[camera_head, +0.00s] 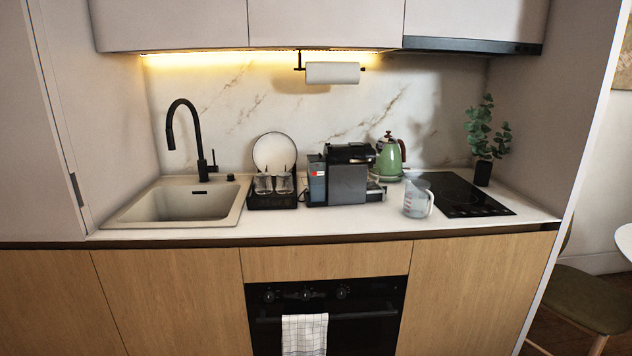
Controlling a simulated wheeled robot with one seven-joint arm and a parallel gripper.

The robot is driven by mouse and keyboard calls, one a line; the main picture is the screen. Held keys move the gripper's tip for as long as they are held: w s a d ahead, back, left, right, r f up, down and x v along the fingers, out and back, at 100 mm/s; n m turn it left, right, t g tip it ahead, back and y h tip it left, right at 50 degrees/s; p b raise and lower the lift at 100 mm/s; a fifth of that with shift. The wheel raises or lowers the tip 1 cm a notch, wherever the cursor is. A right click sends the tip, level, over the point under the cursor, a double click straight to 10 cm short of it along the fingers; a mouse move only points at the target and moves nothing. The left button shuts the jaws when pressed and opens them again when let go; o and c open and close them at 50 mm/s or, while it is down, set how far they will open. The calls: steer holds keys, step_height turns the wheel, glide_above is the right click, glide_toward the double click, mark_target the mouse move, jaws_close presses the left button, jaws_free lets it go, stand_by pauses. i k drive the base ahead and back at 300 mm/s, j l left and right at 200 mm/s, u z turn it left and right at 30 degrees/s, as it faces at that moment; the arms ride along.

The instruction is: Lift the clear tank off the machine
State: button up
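A black and grey coffee machine (348,178) stands on the counter, right of the dish rack. A narrow, dark bluish, see-through tank (317,181) is at the machine's left side, with a small red and white mark on its front. The tank looks upright and against the machine; its base and how it is seated are too small to tell. My gripper is not in view, and nothing is seen touching the tank.
A black dish rack (272,200) with glasses and a plate stands close left of the tank. The sink (190,203) and tall black faucet (183,130) are further left. A clear measuring jug (416,201), green kettle (389,160) and cooktop (460,194) are right. Cabinets (325,22) hang above.

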mark_target(316, 171)
steer(key=i+j+u, duration=0.15)
steer(key=i+j, duration=0.3)
steer(key=j, duration=0.15)
steer(key=i+j+u, duration=0.1)
steer(key=i+j, duration=0.4)
